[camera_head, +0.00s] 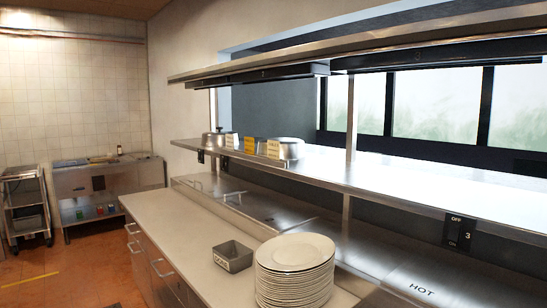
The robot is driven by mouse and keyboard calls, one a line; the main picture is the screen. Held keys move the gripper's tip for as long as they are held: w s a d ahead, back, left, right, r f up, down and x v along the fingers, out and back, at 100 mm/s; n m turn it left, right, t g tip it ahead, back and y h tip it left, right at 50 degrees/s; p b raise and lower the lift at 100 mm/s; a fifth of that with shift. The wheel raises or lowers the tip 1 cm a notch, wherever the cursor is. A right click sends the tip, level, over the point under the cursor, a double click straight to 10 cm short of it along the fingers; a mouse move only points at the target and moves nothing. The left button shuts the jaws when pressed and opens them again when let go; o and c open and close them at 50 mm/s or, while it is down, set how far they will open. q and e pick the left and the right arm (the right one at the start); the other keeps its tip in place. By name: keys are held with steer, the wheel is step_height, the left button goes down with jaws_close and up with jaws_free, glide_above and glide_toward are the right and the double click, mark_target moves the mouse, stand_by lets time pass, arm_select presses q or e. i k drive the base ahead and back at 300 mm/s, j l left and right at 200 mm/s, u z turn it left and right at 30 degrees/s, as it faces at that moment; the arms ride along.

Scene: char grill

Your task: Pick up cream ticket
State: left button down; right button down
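Several small tickets stand on the upper steel shelf (330,172) of the pass. The palest, which looks like the cream ticket (232,139), is the leftmost of them, beside a round steel pot (214,140). A yellow ticket (250,145) stands in the middle. Another yellowish ticket (272,148) is to the right, in front of a shiny steel lid or pan (291,149). The writing on them is too small to read. Neither of my grippers is in view.
A tall stack of white plates (295,252) and a small grey labelled container (234,255) stand on the pale counter (175,222). A switch box (459,232) hangs under the shelf edge. A cart (25,205) and steel station (108,188) stand at the back left. The orange floor is partly clear.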

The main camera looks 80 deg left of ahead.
mark_target(272, 146)
steer(key=u, duration=2.75)
